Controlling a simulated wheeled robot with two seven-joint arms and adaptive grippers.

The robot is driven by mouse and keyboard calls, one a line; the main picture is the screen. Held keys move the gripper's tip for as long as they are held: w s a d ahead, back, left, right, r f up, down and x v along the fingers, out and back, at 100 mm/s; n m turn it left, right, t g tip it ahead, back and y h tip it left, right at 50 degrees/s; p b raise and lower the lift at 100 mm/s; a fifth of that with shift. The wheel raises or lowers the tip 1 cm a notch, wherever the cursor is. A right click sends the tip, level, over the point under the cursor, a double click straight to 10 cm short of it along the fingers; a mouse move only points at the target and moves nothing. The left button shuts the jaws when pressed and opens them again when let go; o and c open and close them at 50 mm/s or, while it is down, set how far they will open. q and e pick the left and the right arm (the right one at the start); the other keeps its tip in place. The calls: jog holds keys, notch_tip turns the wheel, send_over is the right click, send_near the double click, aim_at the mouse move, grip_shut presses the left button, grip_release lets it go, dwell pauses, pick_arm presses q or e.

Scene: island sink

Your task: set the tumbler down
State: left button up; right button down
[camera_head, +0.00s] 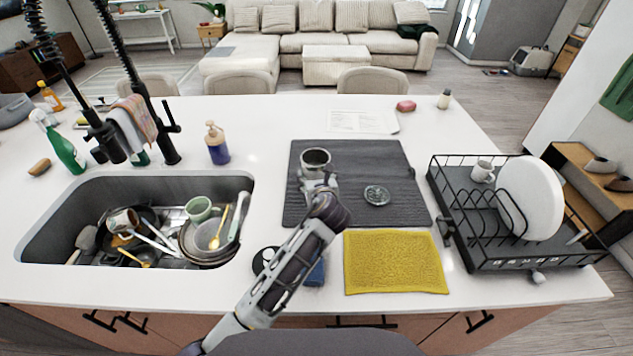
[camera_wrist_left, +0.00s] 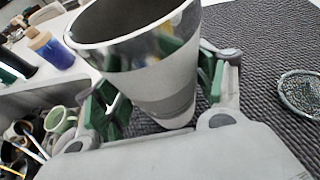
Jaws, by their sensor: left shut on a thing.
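The tumbler (camera_head: 315,158) is a grey metallic cup, upright at the back left part of the dark ribbed mat (camera_head: 350,210). My left gripper (camera_head: 318,180) is shut around its side. In the left wrist view the tumbler (camera_wrist_left: 150,65) fills the upper middle, between the green-padded fingers (camera_wrist_left: 155,85). Its base is over the mat; whether it touches the mat I cannot tell. A round patterned coaster (camera_head: 377,195) lies on the mat to the right of the tumbler, and it also shows in the left wrist view (camera_wrist_left: 301,94). My right gripper is not in view.
The sink (camera_head: 50,205) with dirty dishes is left of the mat. A black dish rack (camera_head: 470,215) with a plate (camera_head: 531,198) and a mug (camera_head: 482,171) stands right. A yellow cloth (camera_head: 394,262) lies in front. A soap bottle (camera_head: 217,145) stands behind the sink.

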pick_arm(q)
jog(key=shift+f, duration=0.6)
jog(key=o, duration=1.2)
jog(key=shift+f, duration=0.15)
jog(key=shift+v, duration=6.05)
